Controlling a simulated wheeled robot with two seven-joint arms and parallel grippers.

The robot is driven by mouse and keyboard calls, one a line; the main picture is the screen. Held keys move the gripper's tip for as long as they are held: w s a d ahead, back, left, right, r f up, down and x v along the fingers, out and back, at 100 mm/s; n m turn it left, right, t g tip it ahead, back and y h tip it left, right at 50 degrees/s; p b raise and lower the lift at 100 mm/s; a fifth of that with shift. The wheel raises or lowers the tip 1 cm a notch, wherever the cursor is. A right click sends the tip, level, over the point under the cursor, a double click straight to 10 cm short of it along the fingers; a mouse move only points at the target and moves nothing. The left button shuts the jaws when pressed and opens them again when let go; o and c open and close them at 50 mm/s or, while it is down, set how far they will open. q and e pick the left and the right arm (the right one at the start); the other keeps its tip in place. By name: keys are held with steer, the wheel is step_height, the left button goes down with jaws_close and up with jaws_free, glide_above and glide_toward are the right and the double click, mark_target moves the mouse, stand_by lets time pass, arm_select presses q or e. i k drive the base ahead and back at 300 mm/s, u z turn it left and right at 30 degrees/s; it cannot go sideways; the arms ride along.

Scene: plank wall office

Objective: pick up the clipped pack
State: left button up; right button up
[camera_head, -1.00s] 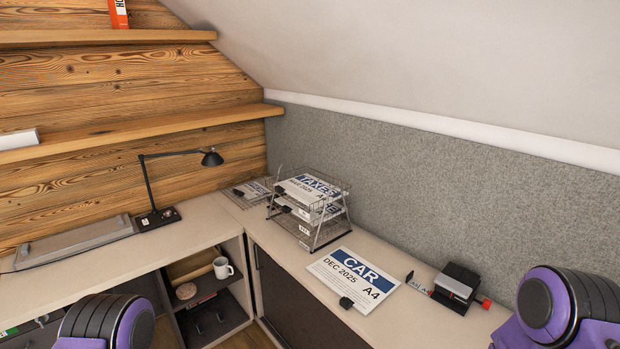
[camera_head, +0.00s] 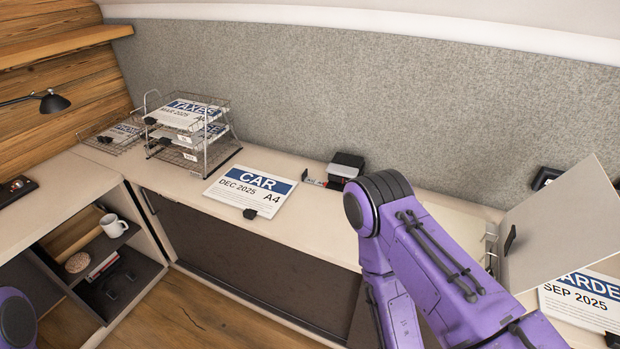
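A clipped pack of white paper with a blue band reading CAR, DEC 2025, A4 (camera_head: 238,192) lies flat on the desk, with a black clip on its front edge (camera_head: 250,213). Another clipped pack reading SEP 2025 (camera_head: 585,298) lies at the lower right, partly cut off by the picture edge. Packs reading TAXES (camera_head: 186,113) sit in the wire tray with black clips. My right arm crosses the lower right; its gripper is out of view. Only a bit of my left arm shows at the lower left; its gripper is out of view.
A wire letter tray (camera_head: 222,150) stands left of the CAR pack. An open binder (camera_head: 565,215) stands at the right. A lamp (camera_head: 52,103) and a mug (camera_head: 112,226) are at the left.

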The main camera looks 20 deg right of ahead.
mark_target(589, 300)
steer(key=z, duration=2.85)
